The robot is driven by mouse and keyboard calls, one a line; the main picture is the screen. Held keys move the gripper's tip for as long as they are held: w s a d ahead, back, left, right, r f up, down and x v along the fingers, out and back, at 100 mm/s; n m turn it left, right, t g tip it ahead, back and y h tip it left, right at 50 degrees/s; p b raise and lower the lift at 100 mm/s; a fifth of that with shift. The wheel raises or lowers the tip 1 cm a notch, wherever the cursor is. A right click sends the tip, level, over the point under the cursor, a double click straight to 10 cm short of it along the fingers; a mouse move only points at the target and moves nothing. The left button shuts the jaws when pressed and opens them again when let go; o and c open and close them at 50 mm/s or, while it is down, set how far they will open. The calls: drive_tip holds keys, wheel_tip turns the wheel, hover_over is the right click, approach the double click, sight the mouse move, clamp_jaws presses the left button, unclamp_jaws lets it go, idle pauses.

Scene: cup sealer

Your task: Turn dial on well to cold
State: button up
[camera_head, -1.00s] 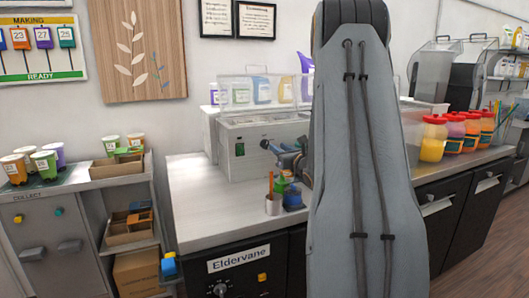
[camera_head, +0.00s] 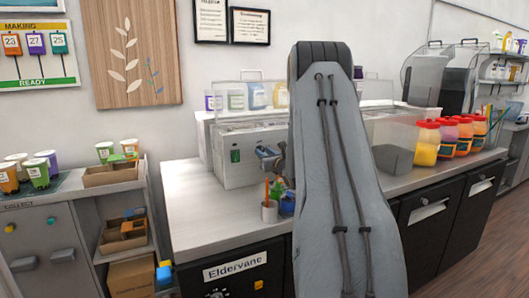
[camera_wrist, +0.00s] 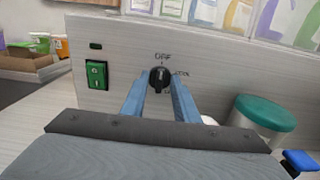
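The well (camera_head: 238,166) is a pale grey metal box on the counter, with a clear-lidded rack of colored pouches on top. In the wrist view its front panel (camera_wrist: 225,78) carries a black dial (camera_wrist: 160,79), with "OFF" printed above and a partly blurred word at right. The dial's grip looks roughly upright, towards OFF. My gripper (camera_wrist: 158,86) has its two blue fingers apart, one on each side of the dial; I cannot tell whether they touch it. In the head view my gripper (camera_head: 270,157) is at the well's front, partly hidden by my arm.
A green rocker switch (camera_wrist: 96,75) is left of the dial. A teal-lidded container (camera_wrist: 265,113) stands close on the right. A cup with utensils (camera_head: 269,211) stands below my gripper. The counter (camera_head: 195,205) is clear on the left.

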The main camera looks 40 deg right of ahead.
clamp_jaws()
